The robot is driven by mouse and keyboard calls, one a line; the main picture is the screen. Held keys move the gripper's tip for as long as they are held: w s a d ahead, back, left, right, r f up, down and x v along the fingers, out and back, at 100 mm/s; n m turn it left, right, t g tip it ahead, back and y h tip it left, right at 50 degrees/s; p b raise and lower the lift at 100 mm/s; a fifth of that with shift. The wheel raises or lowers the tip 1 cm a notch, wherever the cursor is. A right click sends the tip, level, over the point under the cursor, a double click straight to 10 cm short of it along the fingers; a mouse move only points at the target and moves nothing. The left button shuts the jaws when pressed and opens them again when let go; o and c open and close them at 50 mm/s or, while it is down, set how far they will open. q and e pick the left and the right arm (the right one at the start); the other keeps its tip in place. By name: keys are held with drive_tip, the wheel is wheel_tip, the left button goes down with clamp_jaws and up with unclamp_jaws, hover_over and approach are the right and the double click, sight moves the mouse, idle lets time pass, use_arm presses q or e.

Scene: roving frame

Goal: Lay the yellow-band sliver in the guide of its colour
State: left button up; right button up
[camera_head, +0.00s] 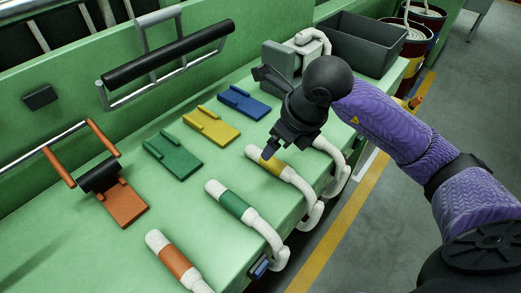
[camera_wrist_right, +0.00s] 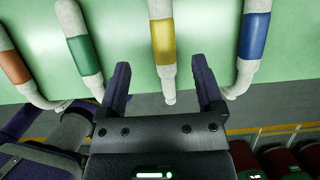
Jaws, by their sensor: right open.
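The yellow-band sliver, a white roving piece with a yellow band (camera_head: 271,166), lies on the green bench, its tail drooping over the front edge. My right gripper (camera_head: 277,142) is above it in the head view and partly covers its surroundings. In the right wrist view the right gripper (camera_wrist_right: 160,66) is open, with the yellow-band sliver (camera_wrist_right: 163,40) lying between the lines of its two fingers, apart from both. The yellow guide (camera_head: 213,128), a flat plate with a raised rib, lies empty farther back on the bench. My left gripper is not in view.
Slivers with green (camera_head: 235,204) and orange (camera_head: 175,262) bands lie left of it, and a blue-band one (camera_wrist_right: 254,35) to its right. Green (camera_head: 172,157), blue (camera_head: 243,103) and orange (camera_head: 122,206) guides flank the yellow one. A grey bin (camera_head: 362,46) stands at the back right.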

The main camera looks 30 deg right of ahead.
sight(271, 159)
drive_tip(key=x, duration=0.3)
drive_tip(key=b+x, duration=0.1)
drive_tip(key=x, duration=0.3)
drive_tip(key=shift+s+d+f, duration=0.15)
drive_tip(key=shift+d+f, duration=0.05)
drive_tip(key=shift+d, duration=0.05)
drive_tip(key=shift+r, duration=0.1)
clamp_jaws()
